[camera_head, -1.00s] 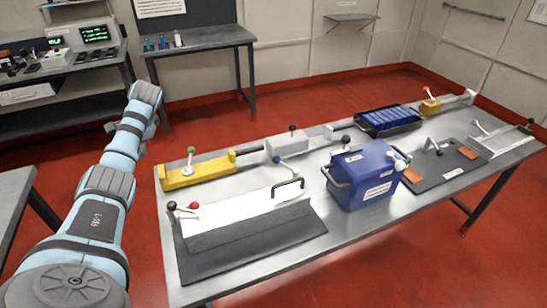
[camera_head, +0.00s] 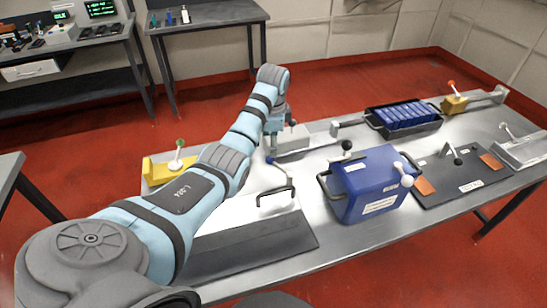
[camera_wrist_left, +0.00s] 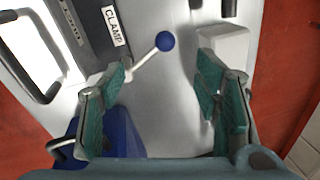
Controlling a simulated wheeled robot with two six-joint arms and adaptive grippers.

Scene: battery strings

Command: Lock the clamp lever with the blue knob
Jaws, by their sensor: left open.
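The blue knob (camera_wrist_left: 165,41) tops a thin pale lever (camera_wrist_left: 146,60) that leans over beside the label reading CLAMP (camera_wrist_left: 115,27). In the head view the blue knob (camera_head: 269,158) shows small just below my left gripper (camera_head: 272,146), with its lever slanting down to the right. In the left wrist view my left gripper (camera_wrist_left: 163,72) is open and empty. The knob lies in the gap between its teal fingers, slightly beyond their tips. I cannot tell how far below them it is. My right gripper is not in view.
A blue battery box (camera_head: 375,185) with a black-knobbed lever stands right of the clamp. A black handle (camera_head: 276,197) rises in front. A light grey block (camera_head: 292,137) sits close to the gripper; a yellow fixture (camera_head: 156,170) is at left. Blue cells in a tray (camera_head: 407,113) stand further right.

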